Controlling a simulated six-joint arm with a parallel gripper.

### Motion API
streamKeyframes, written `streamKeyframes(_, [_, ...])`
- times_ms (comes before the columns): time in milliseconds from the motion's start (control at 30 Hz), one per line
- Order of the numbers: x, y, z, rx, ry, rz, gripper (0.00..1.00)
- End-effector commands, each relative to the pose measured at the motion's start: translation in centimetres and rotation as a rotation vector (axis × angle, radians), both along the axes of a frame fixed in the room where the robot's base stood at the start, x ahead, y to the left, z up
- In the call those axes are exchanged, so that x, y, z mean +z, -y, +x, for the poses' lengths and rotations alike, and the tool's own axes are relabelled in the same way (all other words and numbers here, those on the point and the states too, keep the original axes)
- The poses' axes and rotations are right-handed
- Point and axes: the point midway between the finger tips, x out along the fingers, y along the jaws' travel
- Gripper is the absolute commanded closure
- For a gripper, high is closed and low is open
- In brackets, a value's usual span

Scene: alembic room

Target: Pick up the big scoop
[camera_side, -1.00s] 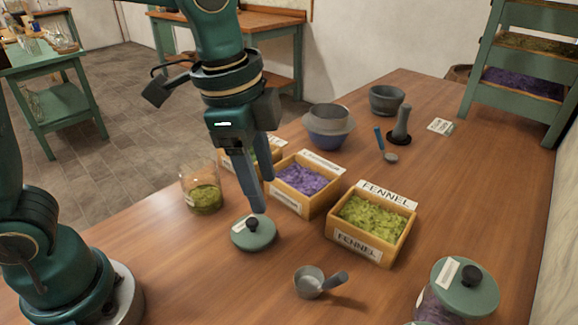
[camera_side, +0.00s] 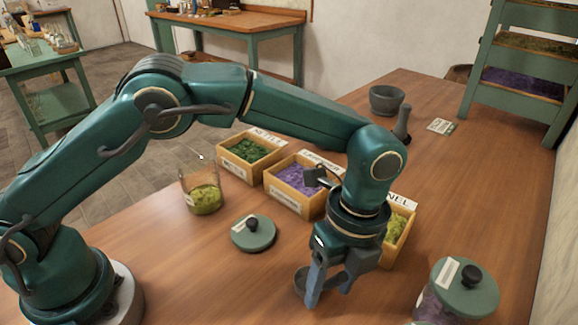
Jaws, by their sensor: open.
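The big scoop (camera_side: 299,282) is a grey metal cup lying on the wooden table in front of the fennel box. Only the left part of its cup shows clearly; my gripper hides its handle. My gripper (camera_side: 331,291) points down over the scoop with its blue-grey fingers open. One finger stands in front of the cup and the other is to the right, near where the handle is hidden. I cannot tell whether the fingers touch the scoop.
The fennel box (camera_side: 397,232) is close behind my gripper, partly hidden. The lavender box (camera_side: 284,200) and a dark-green herb box (camera_side: 240,170) stand further left. A loose lid (camera_side: 254,233), an open jar (camera_side: 202,196) and a lidded jar (camera_side: 466,290) flank the scoop area. A mortar (camera_side: 386,100) stands behind.

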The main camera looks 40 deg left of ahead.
Motion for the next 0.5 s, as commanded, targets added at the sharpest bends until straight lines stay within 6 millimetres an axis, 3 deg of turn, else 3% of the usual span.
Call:
streamKeyframes(200, [-2.0,-0.1,-0.3,0.002,0.0,0.002,0.44])
streamKeyframes(467, [-2.2,-0.1,-0.3,0.003,0.002,0.0,0.44])
streamKeyframes(500, [-2.2,-0.1,-0.3,0.003,0.002,0.0,0.51])
